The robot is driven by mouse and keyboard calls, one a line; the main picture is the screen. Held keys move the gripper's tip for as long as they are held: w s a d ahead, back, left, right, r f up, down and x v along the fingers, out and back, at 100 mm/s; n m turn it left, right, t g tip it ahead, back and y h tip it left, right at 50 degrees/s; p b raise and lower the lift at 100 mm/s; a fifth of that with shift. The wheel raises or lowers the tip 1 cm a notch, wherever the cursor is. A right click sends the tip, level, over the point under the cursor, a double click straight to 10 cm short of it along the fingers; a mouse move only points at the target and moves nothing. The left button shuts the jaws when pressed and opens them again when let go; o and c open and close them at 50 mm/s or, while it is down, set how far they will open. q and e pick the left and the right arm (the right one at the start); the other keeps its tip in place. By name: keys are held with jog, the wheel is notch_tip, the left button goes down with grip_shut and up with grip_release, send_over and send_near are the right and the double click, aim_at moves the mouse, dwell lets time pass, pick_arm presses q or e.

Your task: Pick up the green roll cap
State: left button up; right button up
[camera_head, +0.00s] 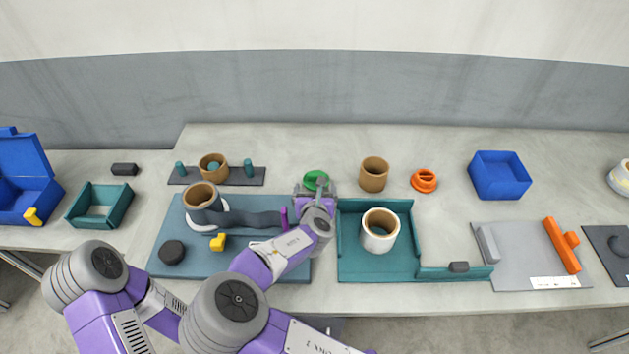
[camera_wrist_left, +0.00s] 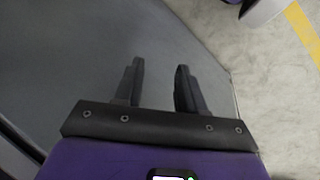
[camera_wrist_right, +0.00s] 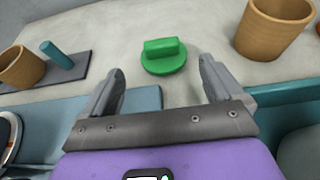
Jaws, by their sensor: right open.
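The green roll cap (camera_head: 316,180) is a round disc with a raised bar on top. It lies on the table behind the blue-grey mat and the teal tray. In the right wrist view the cap (camera_wrist_right: 163,62) sits ahead of the fingertips, centred between them. My right gripper (camera_head: 314,190) is open and empty, just in front of the cap and partly covering it in the head view. Its fingers also show spread in the right wrist view (camera_wrist_right: 161,72). My left gripper (camera_wrist_left: 160,70) is open and empty in the left wrist view, away from the cap; its fingers are not seen in the head view.
A cardboard roll (camera_head: 374,175) and an orange cap (camera_head: 424,181) stand right of the green cap. The teal tray (camera_head: 345,262) holds a white roll (camera_head: 380,233). A peg board (camera_head: 186,179) stands left. A blue box (camera_head: 500,176) is farther right.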

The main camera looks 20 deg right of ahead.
aim_at(316, 176)
jog(key=b+x, duration=0.1)
jog(key=x, duration=0.8)
jog(key=shift+d+r, duration=0.1)
jog(key=shift+r, duration=0.1)
jog(key=shift+c, duration=0.2)
jog(key=c, duration=1.1)
